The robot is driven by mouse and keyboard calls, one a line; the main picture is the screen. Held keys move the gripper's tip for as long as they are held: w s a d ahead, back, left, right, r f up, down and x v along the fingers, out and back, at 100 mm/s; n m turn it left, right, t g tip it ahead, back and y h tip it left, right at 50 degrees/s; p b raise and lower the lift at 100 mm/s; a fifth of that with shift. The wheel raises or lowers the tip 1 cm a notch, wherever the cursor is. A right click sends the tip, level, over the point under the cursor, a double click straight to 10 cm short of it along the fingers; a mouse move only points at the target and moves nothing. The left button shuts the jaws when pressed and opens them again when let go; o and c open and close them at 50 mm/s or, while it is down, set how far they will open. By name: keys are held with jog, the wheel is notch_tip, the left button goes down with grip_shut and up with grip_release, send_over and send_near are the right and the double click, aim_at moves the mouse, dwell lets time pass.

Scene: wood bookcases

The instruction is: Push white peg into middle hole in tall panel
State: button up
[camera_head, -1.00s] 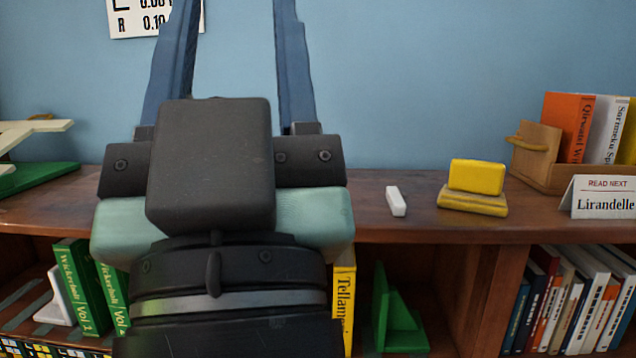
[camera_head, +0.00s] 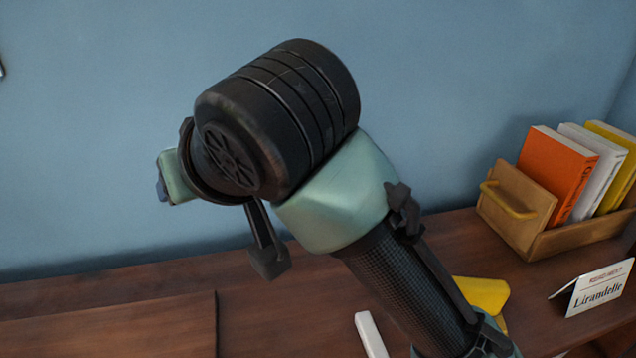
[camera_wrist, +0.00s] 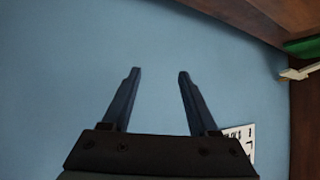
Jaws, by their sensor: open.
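A small white block (camera_head: 370,335), which may be the white peg, lies on the dark wood bookcase top at the bottom edge of the head view, partly cut off. I cannot make out a tall panel with holes in either current view. My gripper (camera_wrist: 158,76) is open and empty in the wrist view, its two blue fingers apart in front of the blue wall. In the head view my arm covers the middle, and the gripper's fingers are mostly hidden behind it.
A yellow block (camera_head: 483,294) sits partly behind my arm. A wooden book box (camera_head: 515,220) with several books and a name card (camera_head: 597,288) stand at the right. The wrist view shows a wall sign (camera_wrist: 240,135) and a green-and-white object (camera_wrist: 302,50).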

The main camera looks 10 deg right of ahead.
jog(key=s+d+f+m+g+h+p, duration=0.25)
jog(key=s+d+g+p, duration=0.2)
jog(key=d, duration=0.55)
jog(key=m+g+h+p, duration=0.2)
jog(key=g+h+p, duration=0.1)
jog(key=g, duration=0.2)
send_over(374, 340)
jog(key=shift+y, duration=0.25)
notch_tip(374, 340, down, 7)
jog(key=shift+f, duration=0.2)
jog(key=shift+f+p, duration=0.8)
jog(key=shift+f, duration=2.3)
grip_shut()
